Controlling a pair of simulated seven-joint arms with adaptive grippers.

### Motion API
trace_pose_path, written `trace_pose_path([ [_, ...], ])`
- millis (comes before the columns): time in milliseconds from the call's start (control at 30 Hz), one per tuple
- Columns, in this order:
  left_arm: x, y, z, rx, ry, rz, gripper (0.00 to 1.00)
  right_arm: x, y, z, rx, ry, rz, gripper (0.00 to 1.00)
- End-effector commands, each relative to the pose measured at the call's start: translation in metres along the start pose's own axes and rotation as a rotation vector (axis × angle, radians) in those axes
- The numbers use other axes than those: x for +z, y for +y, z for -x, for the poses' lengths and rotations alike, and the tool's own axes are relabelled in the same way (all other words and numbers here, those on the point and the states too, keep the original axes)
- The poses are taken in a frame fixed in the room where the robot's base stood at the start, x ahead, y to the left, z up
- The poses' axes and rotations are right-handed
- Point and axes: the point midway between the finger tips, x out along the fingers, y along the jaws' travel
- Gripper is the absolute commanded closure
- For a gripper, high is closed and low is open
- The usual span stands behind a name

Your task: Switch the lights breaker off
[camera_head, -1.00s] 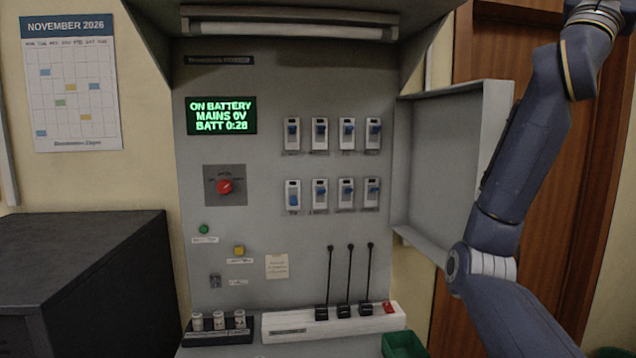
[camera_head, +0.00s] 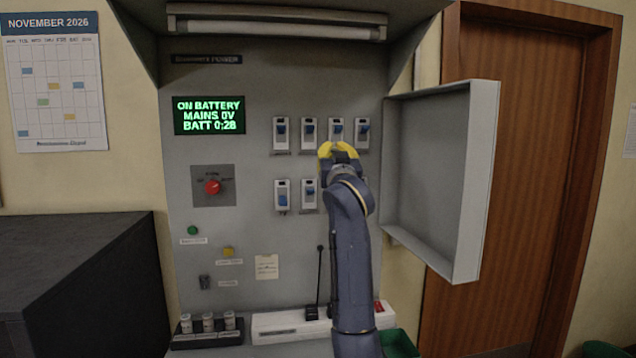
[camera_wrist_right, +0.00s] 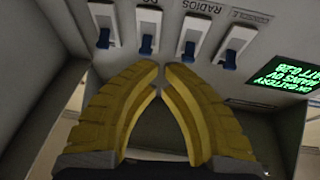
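Two rows of white breakers with blue levers sit on the grey panel (camera_head: 245,270). The upper row includes a far-left breaker (camera_head: 281,134), a third breaker (camera_head: 335,130) and a far-right breaker (camera_head: 362,134). In the lower row, the left breaker (camera_head: 282,197) and second breaker (camera_head: 309,193) show; my arm hides the others. I cannot read which is the lights breaker. My right gripper (camera_head: 338,148) is just below the third upper breaker. In the wrist view its yellow fingers (camera_wrist_right: 162,66) nearly meet at the tips, empty, near a row of breakers with a RADIOS label (camera_wrist_right: 188,6). Contact is unclear. My left gripper is out of view.
An open cabinet door (camera_head: 440,180) stands right of the panel. A green-lit display (camera_head: 209,115) and a red rotary knob (camera_head: 212,187) are at left. A dark cabinet (camera_head: 75,280) stands at the left.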

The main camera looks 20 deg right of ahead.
Motion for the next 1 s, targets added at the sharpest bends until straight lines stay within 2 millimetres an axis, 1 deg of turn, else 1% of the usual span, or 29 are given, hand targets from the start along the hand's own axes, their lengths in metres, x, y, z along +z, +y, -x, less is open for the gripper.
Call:
trace_pose_path([
  [33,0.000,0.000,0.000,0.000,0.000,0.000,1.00,0.020,-0.013,0.002,-0.025,-0.042,-0.006,1.00],
  [100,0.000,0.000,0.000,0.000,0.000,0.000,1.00,0.042,-0.028,0.005,-0.053,-0.088,-0.011,1.00],
  [200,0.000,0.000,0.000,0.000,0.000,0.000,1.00,0.063,-0.043,0.009,-0.082,-0.135,-0.016,1.00],
  [300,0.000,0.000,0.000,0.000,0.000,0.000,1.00,0.076,-0.052,0.012,-0.100,-0.162,-0.019,1.00],
  [433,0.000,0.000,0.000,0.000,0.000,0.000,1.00,0.082,-0.057,0.014,-0.110,-0.178,-0.020,1.00],
  [767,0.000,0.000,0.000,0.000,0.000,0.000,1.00,0.082,-0.057,0.013,-0.110,-0.177,-0.020,1.00],
  [867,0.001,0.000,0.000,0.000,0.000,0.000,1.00,0.083,-0.057,0.010,-0.109,-0.177,-0.020,1.00],
  [1000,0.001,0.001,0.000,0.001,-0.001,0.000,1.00,0.084,-0.058,-0.001,-0.109,-0.178,-0.019,1.00],
])
